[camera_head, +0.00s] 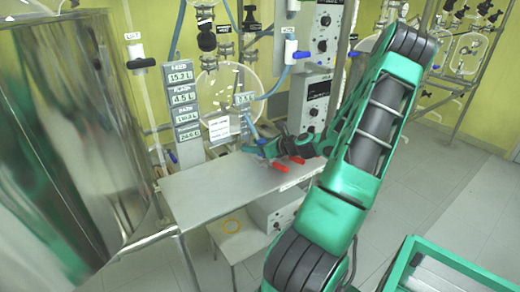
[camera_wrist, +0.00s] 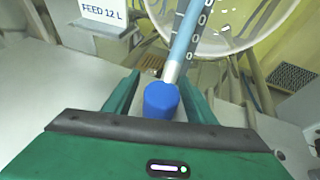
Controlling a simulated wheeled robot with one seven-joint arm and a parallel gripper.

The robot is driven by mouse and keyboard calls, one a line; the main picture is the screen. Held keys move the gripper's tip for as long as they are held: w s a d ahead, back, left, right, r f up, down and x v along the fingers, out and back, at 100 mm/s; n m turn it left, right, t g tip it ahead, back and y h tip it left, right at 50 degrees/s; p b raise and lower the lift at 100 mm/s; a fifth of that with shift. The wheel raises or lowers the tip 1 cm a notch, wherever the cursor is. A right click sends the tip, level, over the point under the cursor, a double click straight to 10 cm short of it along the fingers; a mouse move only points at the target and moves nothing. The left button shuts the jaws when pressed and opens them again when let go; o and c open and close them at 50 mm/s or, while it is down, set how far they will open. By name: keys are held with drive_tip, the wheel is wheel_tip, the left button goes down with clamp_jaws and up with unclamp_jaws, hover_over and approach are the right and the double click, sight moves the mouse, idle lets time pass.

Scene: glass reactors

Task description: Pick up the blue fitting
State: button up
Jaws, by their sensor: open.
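My gripper (camera_wrist: 160,82) is open, with one green finger on each side of the fitting. I cannot tell whether either finger touches it. In the head view my gripper (camera_head: 262,147) is low over the grey table, near the foot of the light-blue tube (camera_head: 251,127). The fitting is too small and too hidden by the gripper to make out clearly there.
Two red pieces (camera_head: 281,168) lie on the grey table (camera_head: 215,195) by my gripper. A column of displays (camera_head: 183,103) stands behind it at left. A round glass vessel (camera_wrist: 228,28) is close behind the fitting. A large metal vessel (camera_head: 60,150) fills the left side.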

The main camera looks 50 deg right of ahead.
clamp_jaws()
drive_tip(key=shift+r, duration=0.1)
